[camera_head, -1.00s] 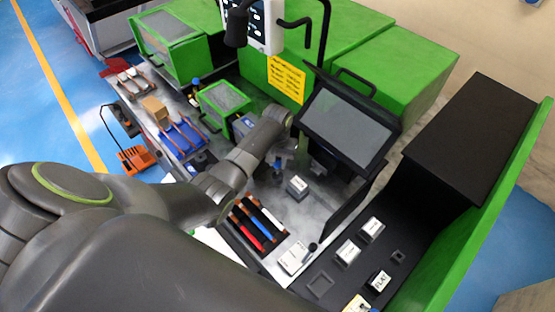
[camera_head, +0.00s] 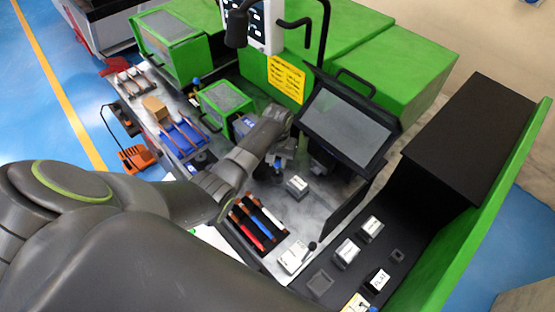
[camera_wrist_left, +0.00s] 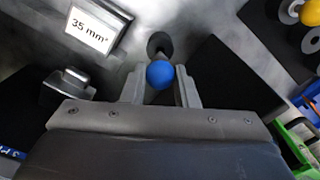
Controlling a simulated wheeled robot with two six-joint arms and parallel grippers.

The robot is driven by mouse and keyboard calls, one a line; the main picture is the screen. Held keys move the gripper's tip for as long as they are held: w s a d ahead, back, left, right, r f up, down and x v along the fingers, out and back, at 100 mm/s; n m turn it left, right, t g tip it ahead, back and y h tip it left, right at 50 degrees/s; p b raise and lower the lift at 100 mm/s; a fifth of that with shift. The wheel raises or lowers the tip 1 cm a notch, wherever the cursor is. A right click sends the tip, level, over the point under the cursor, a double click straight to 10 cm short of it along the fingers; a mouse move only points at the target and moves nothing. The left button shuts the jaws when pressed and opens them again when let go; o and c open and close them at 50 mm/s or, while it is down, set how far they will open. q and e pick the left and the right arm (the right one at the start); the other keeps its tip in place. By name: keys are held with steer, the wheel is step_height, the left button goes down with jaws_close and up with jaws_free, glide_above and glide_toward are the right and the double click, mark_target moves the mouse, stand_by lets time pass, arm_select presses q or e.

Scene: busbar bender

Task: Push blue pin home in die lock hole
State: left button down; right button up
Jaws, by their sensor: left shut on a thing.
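In the left wrist view the blue round head of the pin (camera_wrist_left: 160,74) sits between the two fingers of my left gripper (camera_wrist_left: 160,88), which is shut on it. A dark round spot (camera_wrist_left: 159,44) shows just beyond the blue head; I cannot tell whether it is the lock hole or part of the pin, nor how deep the pin sits. In the head view my left gripper (camera_head: 280,158) is at the bending station beside the tilted screen, small and partly hidden by my wrist. My right gripper is not in view.
A die block labelled 35 mm² (camera_wrist_left: 92,30) stands close to the left of the fingers. A tilted screen (camera_head: 347,125) stands right of my gripper. A rack of coloured pens (camera_head: 258,222) and several labelled blocks lie nearer. A blue tray (camera_head: 183,138) is at left.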

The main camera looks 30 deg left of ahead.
arm_select(q)
steer(key=shift+f, duration=0.4)
steer(key=shift+s, duration=0.15)
